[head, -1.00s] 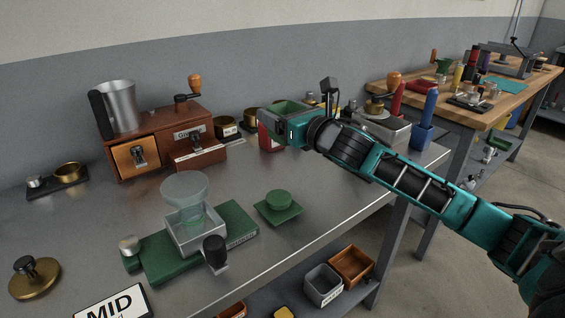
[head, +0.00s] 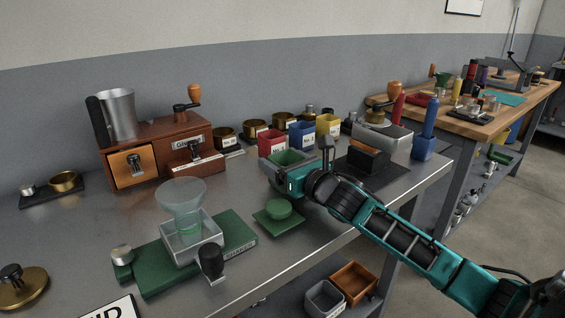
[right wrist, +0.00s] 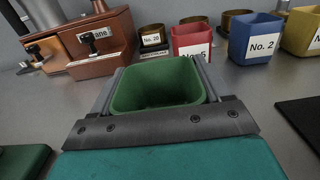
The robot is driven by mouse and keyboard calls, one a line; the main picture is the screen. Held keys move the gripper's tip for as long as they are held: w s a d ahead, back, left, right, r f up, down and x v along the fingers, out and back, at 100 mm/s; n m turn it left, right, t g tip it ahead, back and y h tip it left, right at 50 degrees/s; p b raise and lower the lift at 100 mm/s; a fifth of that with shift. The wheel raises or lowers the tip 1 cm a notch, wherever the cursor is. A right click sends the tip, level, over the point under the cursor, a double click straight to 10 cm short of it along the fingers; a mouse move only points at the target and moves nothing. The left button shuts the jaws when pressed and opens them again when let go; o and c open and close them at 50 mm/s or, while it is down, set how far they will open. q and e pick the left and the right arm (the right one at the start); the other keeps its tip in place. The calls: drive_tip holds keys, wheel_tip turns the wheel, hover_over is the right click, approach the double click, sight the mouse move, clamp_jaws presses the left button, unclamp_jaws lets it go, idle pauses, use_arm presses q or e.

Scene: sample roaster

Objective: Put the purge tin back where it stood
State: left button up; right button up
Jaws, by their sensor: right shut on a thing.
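My right gripper (head: 287,168) is shut on a green square open-topped tin (head: 286,157), probably the purge tin; no label shows on it. In the right wrist view the green tin (right wrist: 158,90) sits upright and looks empty between the two grey fingers. It is over the steel counter, in front of the red tin (head: 271,143); I cannot tell whether its base touches the counter. The red tin also shows in the right wrist view (right wrist: 192,40), labelled No. 5. My left gripper is not in view.
A blue tin (head: 301,135) and a yellow tin (head: 328,125) stand right of the red one. A wooden box with a crank (head: 160,145) is at left. A green pad with a round knob (head: 278,211) lies in front. A dark mat (head: 388,177) lies at right.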

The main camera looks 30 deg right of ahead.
drive_tip(key=shift+f, duration=0.2)
drive_tip(key=o, duration=1.1)
drive_tip(key=shift+r, duration=0.15)
drive_tip(key=shift+s+r, duration=0.1)
drive_tip(key=s, duration=0.4)
drive_tip(key=s+p, duration=0.1)
drive_tip(key=s, duration=0.3)
drive_tip(key=s+d, duration=0.1)
drive_tip(key=s, duration=0.2)
drive_tip(key=shift+s, duration=0.4)
